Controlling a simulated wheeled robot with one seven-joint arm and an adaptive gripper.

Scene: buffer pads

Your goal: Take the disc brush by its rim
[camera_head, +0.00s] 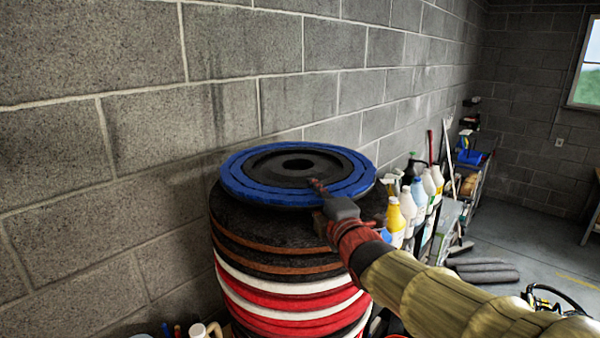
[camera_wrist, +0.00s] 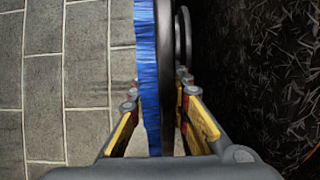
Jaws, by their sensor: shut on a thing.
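The disc brush (camera_head: 240,185) is a round disc with a blue outer ring and a black middle with a hole. It lies at the top of a tall stack of round pads (camera_head: 285,262) in the head view. My gripper (camera_head: 320,188) reaches in from the right, at the near right part of the brush's rim. In the wrist view the brush (camera_wrist: 147,60) shows edge-on, blue on the left and grey on the right, between the two fingers. My gripper (camera_wrist: 157,95) is shut on the rim. The far finger's contact is partly hidden.
A grey block wall (camera_head: 130,130) stands close behind and left of the stack. Several bottles (camera_head: 408,205) stand to the right behind my arm, near a shelf (camera_head: 470,165). Dark items (camera_head: 483,267) lie on the floor at right. The space above the stack is clear.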

